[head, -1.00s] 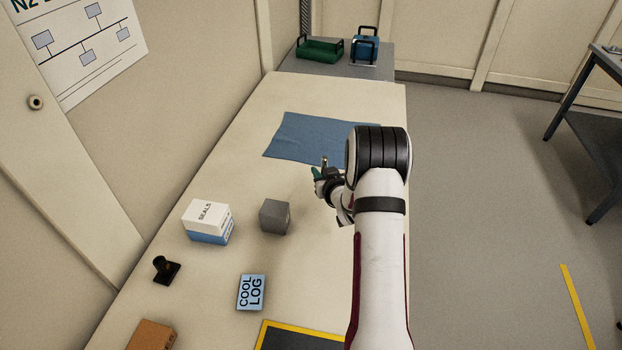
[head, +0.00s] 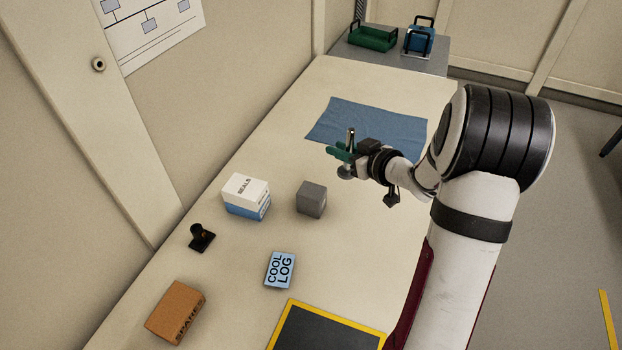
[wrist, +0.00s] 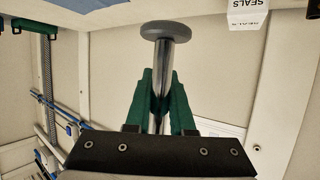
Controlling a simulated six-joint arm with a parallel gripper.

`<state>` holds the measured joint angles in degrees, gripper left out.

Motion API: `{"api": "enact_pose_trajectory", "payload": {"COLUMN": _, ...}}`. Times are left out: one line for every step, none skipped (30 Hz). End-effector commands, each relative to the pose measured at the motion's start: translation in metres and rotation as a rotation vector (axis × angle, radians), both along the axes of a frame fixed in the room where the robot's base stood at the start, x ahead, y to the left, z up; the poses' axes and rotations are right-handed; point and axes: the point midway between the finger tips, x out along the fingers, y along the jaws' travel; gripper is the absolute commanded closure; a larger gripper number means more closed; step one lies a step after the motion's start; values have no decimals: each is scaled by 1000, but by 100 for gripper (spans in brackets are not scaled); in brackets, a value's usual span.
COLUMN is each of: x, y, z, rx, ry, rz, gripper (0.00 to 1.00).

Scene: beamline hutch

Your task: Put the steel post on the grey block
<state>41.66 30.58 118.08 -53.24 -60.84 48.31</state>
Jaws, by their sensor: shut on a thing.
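My gripper (head: 343,154) has green fingers and is shut on the steel post (head: 350,139). The post is a shiny upright rod with a round, wider foot, held over the table between the blue cloth and the grey block. In the wrist view the post (wrist: 168,62) runs between the two green fingers (wrist: 160,92), with its grey disc foot beyond the fingertips. The grey block (head: 311,201) sits on the table, to the left of and nearer than my gripper in the head view. Its top is bare. The block does not show clearly in the wrist view.
A white and blue SEALS box (head: 246,196) stands left of the block. A black stand (head: 201,238), a COOL LOG book (head: 280,270), a brown box (head: 175,312) and a yellow-edged dark mat (head: 325,328) lie nearer. A blue cloth (head: 365,124) lies behind. The table between them is clear.

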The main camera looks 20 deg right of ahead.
Motion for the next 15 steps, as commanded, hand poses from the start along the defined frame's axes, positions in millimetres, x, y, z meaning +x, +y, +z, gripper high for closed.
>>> {"api": "enact_pose_trajectory", "payload": {"x": 12, "y": 14, "z": -11, "rx": 4, "ry": 4, "rz": 6, "gripper": 100}}
{"api": "enact_pose_trajectory", "payload": {"x": 19, "y": 21, "z": -17, "rx": 4, "ry": 3, "rz": 7, "gripper": 100}}
{"api": "enact_pose_trajectory", "payload": {"x": 28, "y": 29, "z": -25, "rx": 3, "ry": 3, "rz": 5, "gripper": 100}}
{"api": "enact_pose_trajectory", "payload": {"x": 34, "y": 35, "z": -30, "rx": 2, "ry": 3, "rz": 4, "gripper": 100}}
{"api": "enact_pose_trajectory", "payload": {"x": 40, "y": 41, "z": -35, "rx": 2, "ry": 3, "rz": 4, "gripper": 100}}
{"api": "enact_pose_trajectory", "payload": {"x": 46, "y": 47, "z": -40, "rx": 1, "ry": 2, "rz": 3, "gripper": 100}}
{"api": "enact_pose_trajectory", "payload": {"x": 50, "y": 50, "z": -43, "rx": 1, "ry": 1, "rz": 2, "gripper": 100}}
{"api": "enact_pose_trajectory", "payload": {"x": 54, "y": 54, "z": -46, "rx": 0, "ry": 1, "rz": 2, "gripper": 100}}
{"api": "enact_pose_trajectory", "payload": {"x": 57, "y": 57, "z": -49, "rx": 0, "ry": 0, "rz": 0, "gripper": 100}}
{"api": "enact_pose_trajectory", "payload": {"x": 59, "y": 58, "z": -51, "rx": -1, "ry": 0, "rz": 0, "gripper": 100}}
{"api": "enact_pose_trajectory", "payload": {"x": 60, "y": 59, "z": -55, "rx": 0, "ry": 1, "rz": -1, "gripper": 100}}
{"api": "enact_pose_trajectory", "payload": {"x": 61, "y": 60, "z": -64, "rx": 1, "ry": 3, "rz": -2, "gripper": 100}}
{"api": "enact_pose_trajectory", "payload": {"x": 61, "y": 60, "z": -71, "rx": 1, "ry": 4, "rz": -3, "gripper": 100}}
{"api": "enact_pose_trajectory", "payload": {"x": 60, "y": 60, "z": -77, "rx": 0, "ry": 3, "rz": -3, "gripper": 100}}
{"api": "enact_pose_trajectory", "payload": {"x": 60, "y": 60, "z": -84, "rx": 0, "ry": 3, "rz": -4, "gripper": 100}}
